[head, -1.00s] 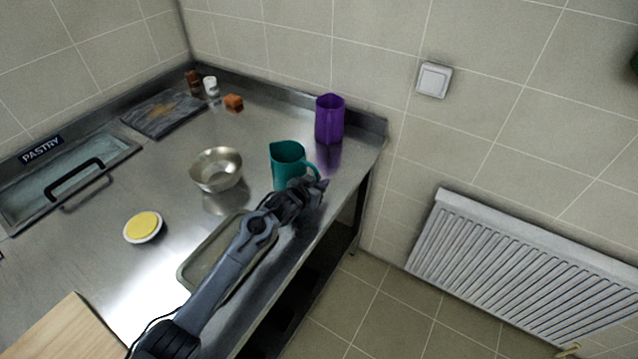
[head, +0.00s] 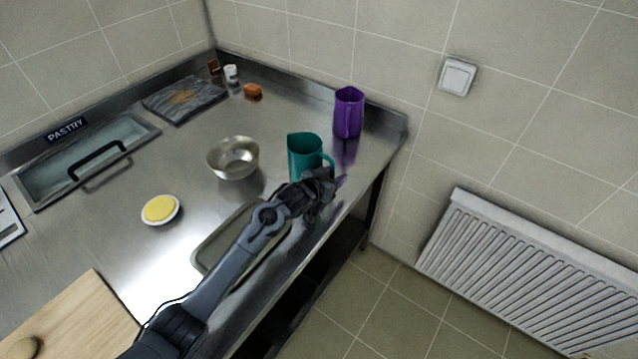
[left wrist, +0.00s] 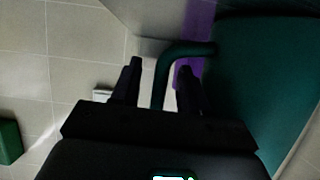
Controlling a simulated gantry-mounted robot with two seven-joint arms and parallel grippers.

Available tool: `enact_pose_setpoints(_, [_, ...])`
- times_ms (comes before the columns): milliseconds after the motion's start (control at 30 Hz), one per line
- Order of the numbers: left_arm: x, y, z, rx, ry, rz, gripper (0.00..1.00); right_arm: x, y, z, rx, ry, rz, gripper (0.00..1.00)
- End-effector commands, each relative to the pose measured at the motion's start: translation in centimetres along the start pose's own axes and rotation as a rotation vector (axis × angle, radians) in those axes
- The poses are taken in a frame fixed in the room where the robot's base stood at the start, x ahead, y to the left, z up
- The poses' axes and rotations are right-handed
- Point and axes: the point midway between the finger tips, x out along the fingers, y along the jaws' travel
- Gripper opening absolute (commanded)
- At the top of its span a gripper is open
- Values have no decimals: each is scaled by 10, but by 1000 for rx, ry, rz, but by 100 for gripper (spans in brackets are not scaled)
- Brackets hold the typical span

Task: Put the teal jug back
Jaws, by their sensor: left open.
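The teal jug (head: 303,155) stands upright on the steel counter, near its front edge, with its handle toward the right. My left gripper (head: 328,183) is open at the handle, low in front of the jug. In the left wrist view the jug body (left wrist: 265,85) fills the right side, and its handle (left wrist: 163,75) shows between the two open fingers (left wrist: 160,82). I cannot tell whether either finger touches the handle. My right gripper is not in view.
A purple jug (head: 348,115) stands behind, near the counter's right corner. A metal bowl (head: 233,158) is left of the teal jug. A shallow tray (head: 208,247) lies under my left forearm. A yellow-topped dish (head: 160,209) and wooden board (head: 75,315) are further left.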

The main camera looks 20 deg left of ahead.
Motion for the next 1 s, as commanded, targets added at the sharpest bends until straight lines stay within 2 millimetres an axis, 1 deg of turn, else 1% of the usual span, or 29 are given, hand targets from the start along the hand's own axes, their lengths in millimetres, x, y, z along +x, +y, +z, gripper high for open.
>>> enact_pose_setpoints(400, [-67, 0, -1, 0, 0, 0, 44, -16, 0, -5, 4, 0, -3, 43])
enact_pose_setpoints(600, [-94, 0, -1, 1, -1, 0, 44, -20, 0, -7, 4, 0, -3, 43])
enact_pose_setpoints(800, [-108, 0, 0, -1, -1, -1, 44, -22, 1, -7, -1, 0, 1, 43])
enact_pose_setpoints(1000, [-110, 0, -1, 0, 0, -1, 44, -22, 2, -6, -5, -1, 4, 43])
